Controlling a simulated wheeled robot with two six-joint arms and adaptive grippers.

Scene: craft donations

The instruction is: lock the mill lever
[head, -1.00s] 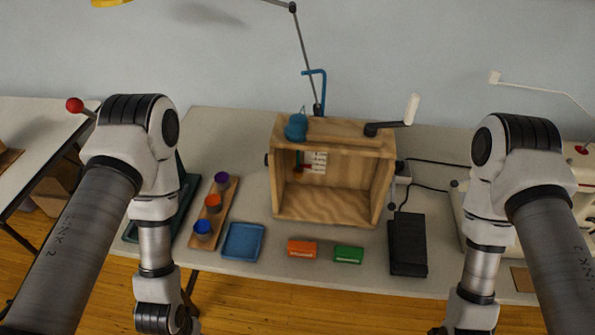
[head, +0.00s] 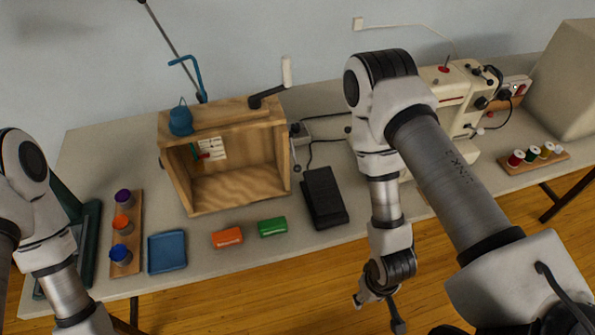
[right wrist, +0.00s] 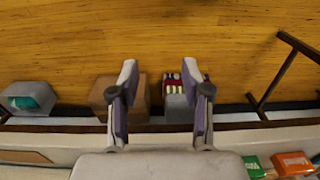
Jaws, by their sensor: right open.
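A wooden open-front box (head: 180,190) stands on the table with a black crank (head: 266,97) and pale handle on top. A small grey unit with a dark-knobbed lever (head: 297,160) is at its right side; the lever hangs down. I cannot tell for sure which part is the mill lever. My right gripper (right wrist: 160,82) is open and empty in the right wrist view, over the floor beyond the table edge. In the head view it is low, in front of the table, apart from the box. My left gripper is out of view; only its arm shows.
A black pedal (head: 323,198), a green block (head: 272,227), an orange block (head: 227,237) and a blue tray (head: 167,251) lie in front of the box. A sewing machine (head: 450,98) stands behind my right arm.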

